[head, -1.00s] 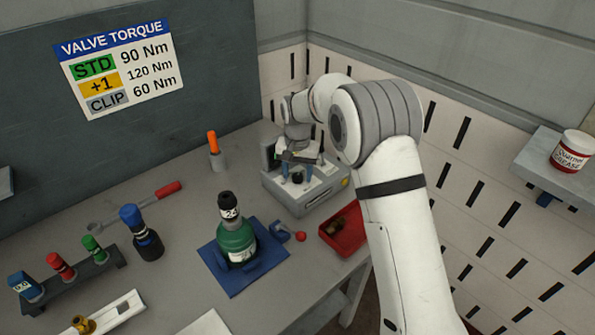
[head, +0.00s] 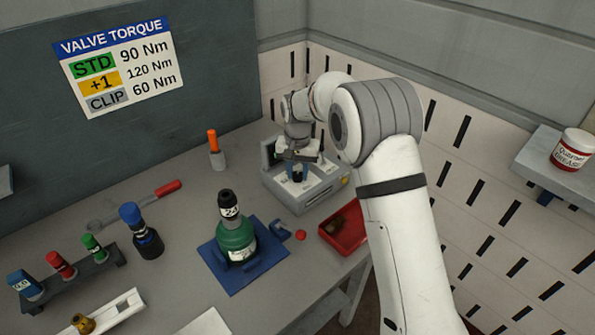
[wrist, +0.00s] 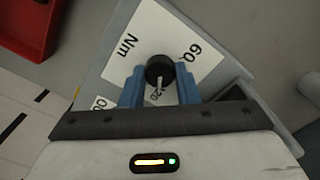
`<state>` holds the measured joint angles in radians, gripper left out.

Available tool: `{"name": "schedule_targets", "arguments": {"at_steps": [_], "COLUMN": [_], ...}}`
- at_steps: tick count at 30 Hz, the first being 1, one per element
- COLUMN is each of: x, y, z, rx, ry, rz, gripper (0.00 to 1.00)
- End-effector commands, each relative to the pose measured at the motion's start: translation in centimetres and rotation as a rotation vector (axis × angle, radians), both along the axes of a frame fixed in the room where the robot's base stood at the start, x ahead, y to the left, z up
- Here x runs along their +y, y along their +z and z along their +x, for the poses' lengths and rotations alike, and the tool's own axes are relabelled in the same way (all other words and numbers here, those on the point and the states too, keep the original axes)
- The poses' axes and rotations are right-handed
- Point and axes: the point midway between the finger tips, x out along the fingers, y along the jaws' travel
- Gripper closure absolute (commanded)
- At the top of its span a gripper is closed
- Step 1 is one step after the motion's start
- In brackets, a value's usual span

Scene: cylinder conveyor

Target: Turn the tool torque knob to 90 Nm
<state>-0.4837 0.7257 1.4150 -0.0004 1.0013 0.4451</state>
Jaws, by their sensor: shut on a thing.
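The torque knob (wrist: 159,66) is a round black knob with a pale pointer line on a white dial plate (wrist: 150,28) in the wrist view. The pointer points toward the bottom of the picture, beside a partly hidden label that seems to read 120. A 60 label is at the upper right and a partly covered label, perhaps 90, is at the lower left. My gripper (wrist: 159,80) has its blue fingers on both sides of the knob and is shut on it. In the head view, my gripper (head: 297,172) is over the grey tool box (head: 322,190), and the knob is hidden.
A wall sign (head: 118,66) reads STD 90 Nm, +1 120 Nm, CLIP 60 Nm. A red tray (head: 345,240) stands close in front of the box. A green bottle (head: 237,240) stands on a blue mat (head: 262,272).

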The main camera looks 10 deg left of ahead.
Motion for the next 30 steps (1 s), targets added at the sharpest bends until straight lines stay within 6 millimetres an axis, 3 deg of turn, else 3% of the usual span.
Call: {"name": "schedule_targets", "arguments": {"at_steps": [30], "x": [0.11], "y": [0.01], "z": [0.03], "rx": [-0.003], "ry": [0.824], "rz": [0.001], "gripper": [0.94]}}
